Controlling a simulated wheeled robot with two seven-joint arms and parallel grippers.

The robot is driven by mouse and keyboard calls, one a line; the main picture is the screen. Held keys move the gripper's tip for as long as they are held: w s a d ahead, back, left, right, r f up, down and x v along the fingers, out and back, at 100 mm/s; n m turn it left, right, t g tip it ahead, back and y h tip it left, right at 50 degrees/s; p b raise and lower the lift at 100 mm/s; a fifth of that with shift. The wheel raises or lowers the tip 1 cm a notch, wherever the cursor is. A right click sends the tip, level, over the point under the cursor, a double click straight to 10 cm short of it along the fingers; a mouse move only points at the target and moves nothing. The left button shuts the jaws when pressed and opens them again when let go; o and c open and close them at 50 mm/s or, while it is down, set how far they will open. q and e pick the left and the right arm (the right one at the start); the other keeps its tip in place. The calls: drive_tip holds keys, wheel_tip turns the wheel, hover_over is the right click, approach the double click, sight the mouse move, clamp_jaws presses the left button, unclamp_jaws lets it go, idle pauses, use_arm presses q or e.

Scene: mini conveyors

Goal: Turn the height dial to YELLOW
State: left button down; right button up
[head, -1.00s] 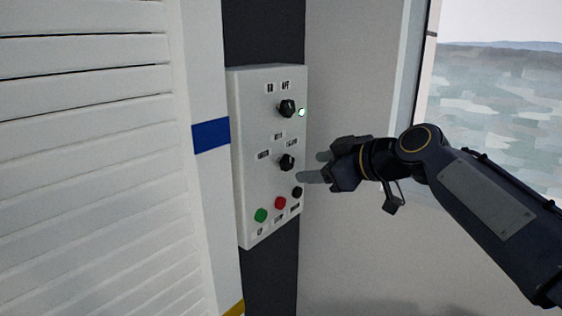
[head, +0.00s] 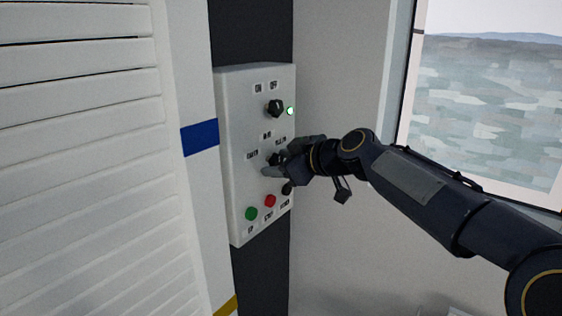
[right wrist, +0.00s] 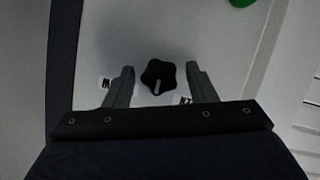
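A white control panel (head: 238,190) carries two black dials. The lower dial (head: 276,159), with three small labels around it, is the one at my right gripper (head: 280,160); the labels are too blurred to read surely. In the right wrist view this dial (right wrist: 159,74) is a black lobed knob with a pale pointer mark towards the bottom of the picture. My right gripper (right wrist: 160,69) is open, one finger on each side of the dial, with visible gaps on both sides. My left gripper is out of view.
The upper dial (head: 275,108) has a lit green-white lamp (head: 291,111) beside it. Below the lower dial are green (head: 251,214), red (head: 270,201) and black (head: 287,188) buttons. A white slatted panel (head: 80,180) stands left; a window (head: 485,110) is right.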

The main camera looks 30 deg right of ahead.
drive_tip(key=c, duration=0.8)
drive_tip(key=shift+c, duration=0.2)
drive_tip(key=shift+m+b, duration=0.3)
drive_tip(key=shift+d+f+m+g+y+b, duration=0.1)
drive_tip(key=shift+m+g+y+b, duration=0.3)
drive_tip(key=shift+m+y+b, duration=0.25)
drive_tip(key=shift+w+m+y+b, duration=0.1)
drive_tip(key=shift+m+y+b, duration=0.45)
drive_tip(key=shift+m, duration=0.4)
drive_tip(key=shift+d+m+g+y+b, duration=0.1)
drive_tip(key=shift+m+g+y+b, duration=0.35)
drive_tip(key=shift+m+y, duration=0.5)
drive_tip(key=shift+m+y+b, duration=0.3)
drive_tip(key=shift+m+y, duration=0.25)
drive_tip(key=shift+m, duration=0.7)
drive_tip(key=o, duration=1)
drive_tip(key=shift+c, duration=0.2)
